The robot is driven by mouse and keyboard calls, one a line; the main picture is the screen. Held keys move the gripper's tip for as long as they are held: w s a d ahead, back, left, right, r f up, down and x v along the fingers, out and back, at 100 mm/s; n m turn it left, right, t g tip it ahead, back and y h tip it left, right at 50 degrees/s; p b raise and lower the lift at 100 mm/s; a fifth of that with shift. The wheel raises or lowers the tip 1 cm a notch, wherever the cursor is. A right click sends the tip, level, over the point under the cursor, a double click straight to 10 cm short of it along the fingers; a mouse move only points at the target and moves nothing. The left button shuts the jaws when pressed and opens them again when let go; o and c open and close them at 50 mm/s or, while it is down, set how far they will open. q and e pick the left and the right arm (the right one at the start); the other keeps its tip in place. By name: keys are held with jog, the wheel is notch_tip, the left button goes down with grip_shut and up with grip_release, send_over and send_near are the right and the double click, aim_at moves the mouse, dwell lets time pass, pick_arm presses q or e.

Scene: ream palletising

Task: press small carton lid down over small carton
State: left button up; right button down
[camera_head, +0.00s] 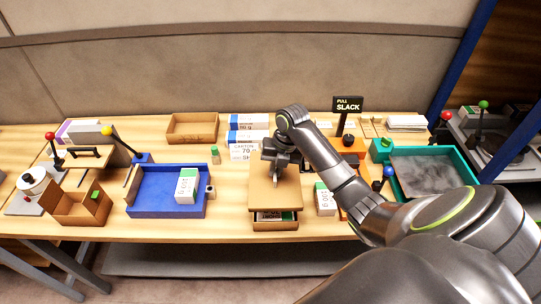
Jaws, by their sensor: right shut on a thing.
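The small carton (276,226) stands near the front edge of the table, and part of a ream with a green mark shows inside it. The small carton lid (262,196) is a brown panel over the carton. A gap shows between the lid's front edge and the carton's front wall. My right gripper (277,178) reaches in from the right and is shut on the lid from above. Its fingertips are partly hidden by its own body. My left gripper is not in view.
A blue tray (146,202) holding a ream (187,186) stands to the left. White reams (248,136) are stacked behind the carton. Another ream (325,200) stands close on the right. A black sign (347,104) and a teal-rimmed tray (471,170) are further right. An open carton (192,128) is at the back.

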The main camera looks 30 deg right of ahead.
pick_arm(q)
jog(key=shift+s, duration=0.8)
pick_arm(e)
jog(key=shift+s, duration=0.2)
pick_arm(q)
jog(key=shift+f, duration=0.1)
pick_arm(e)
jog(key=shift+f, duration=0.1)
